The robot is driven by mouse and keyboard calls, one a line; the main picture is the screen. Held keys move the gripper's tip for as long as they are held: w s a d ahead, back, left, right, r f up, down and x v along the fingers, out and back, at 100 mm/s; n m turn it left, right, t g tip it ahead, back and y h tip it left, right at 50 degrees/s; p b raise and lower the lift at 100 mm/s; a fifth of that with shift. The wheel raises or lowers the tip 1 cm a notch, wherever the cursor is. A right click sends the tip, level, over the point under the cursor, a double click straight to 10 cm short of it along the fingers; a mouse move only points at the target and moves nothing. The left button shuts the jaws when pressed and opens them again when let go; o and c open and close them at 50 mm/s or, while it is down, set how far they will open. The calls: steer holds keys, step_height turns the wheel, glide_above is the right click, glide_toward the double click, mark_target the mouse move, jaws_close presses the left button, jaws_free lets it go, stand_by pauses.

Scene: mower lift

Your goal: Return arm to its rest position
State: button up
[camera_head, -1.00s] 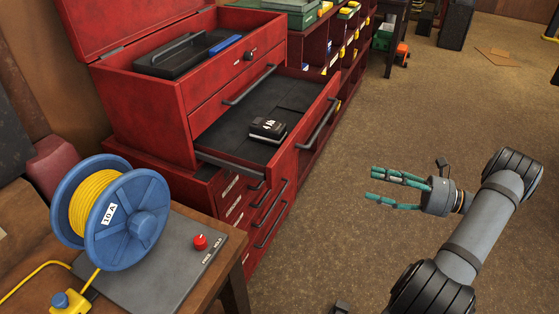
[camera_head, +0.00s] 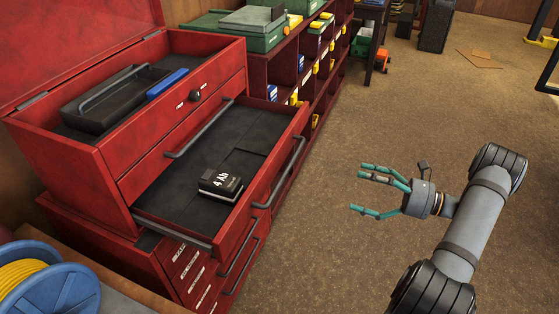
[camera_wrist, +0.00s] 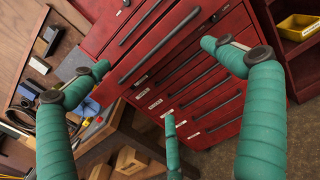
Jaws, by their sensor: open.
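My gripper (camera_head: 378,193) has teal fingers spread open and empty, over open floor right of the red tool chest (camera_head: 170,120). My grey arm reaches it from the lower right of the head view. The fingers also show in the wrist view, spread apart with nothing between them, in front of red drawer fronts (camera_wrist: 200,85). A black battery marked "4 Ah" (camera_head: 220,185) lies in the chest's open drawer (camera_head: 180,170), well left of my gripper and apart from it.
The open drawer juts out toward my gripper. A blue reel with yellow cable (camera_head: 60,292) is at the lower left. Red shelves with bins (camera_head: 300,75) stand behind the chest. The brown floor (camera_head: 410,100) around my gripper is mostly clear.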

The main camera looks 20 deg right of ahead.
steer(key=shift+d, duration=0.1)
steer(key=b+v, duration=0.3)
steer(key=v, duration=0.6)
steer(key=shift+s+d, duration=0.25)
steer(key=shift+d, duration=0.1)
steer(key=shift+r, duration=0.1)
